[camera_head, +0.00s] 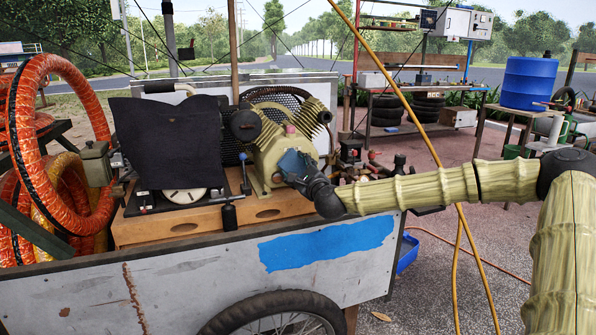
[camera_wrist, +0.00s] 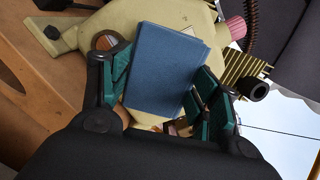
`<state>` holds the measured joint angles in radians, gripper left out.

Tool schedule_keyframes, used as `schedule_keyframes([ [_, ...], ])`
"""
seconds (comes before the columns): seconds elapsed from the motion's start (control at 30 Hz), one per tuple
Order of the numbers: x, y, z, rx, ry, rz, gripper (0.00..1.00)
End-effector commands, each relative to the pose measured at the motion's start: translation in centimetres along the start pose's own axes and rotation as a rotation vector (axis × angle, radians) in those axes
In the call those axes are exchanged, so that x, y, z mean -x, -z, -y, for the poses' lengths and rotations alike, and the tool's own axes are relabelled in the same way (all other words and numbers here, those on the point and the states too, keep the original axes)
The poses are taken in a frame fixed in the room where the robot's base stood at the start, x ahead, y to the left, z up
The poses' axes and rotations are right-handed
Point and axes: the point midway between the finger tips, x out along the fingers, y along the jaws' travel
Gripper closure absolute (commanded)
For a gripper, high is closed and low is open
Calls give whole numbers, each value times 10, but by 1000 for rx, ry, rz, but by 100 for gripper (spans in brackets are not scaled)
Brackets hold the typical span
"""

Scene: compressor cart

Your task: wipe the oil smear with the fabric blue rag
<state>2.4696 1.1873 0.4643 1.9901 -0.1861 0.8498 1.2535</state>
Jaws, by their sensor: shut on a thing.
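The blue rag (camera_wrist: 166,68) is a flat, dark blue folded rectangle between the green-padded fingers of my gripper (camera_wrist: 165,92) in the wrist view. In the head view the rag (camera_head: 293,161) shows small at the tip of my gripper (camera_head: 302,172), in front of the cream compressor pump (camera_head: 280,150). In the wrist view the rag covers part of the pump body (camera_wrist: 85,32). I cannot tell whether it touches the pump. I cannot make out an oil smear for certain in either view; the rag and fingers may hide it.
The pump stands on a wooden board (camera_head: 180,228) in the cart (camera_head: 200,285). A dark cloth-like panel (camera_head: 167,140) is left of the pump. Orange hoses (camera_head: 25,150) coil at far left. A yellow hose (camera_head: 418,120) hangs at right, crossing near my arm.

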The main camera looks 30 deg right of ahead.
Motion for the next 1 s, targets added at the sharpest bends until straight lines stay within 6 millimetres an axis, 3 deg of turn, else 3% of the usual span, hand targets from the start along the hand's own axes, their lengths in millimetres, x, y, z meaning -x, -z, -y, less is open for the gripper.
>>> schedule_keyframes([
  [1.0, -13, 2, 2, -1, 1, 0, 76],
])
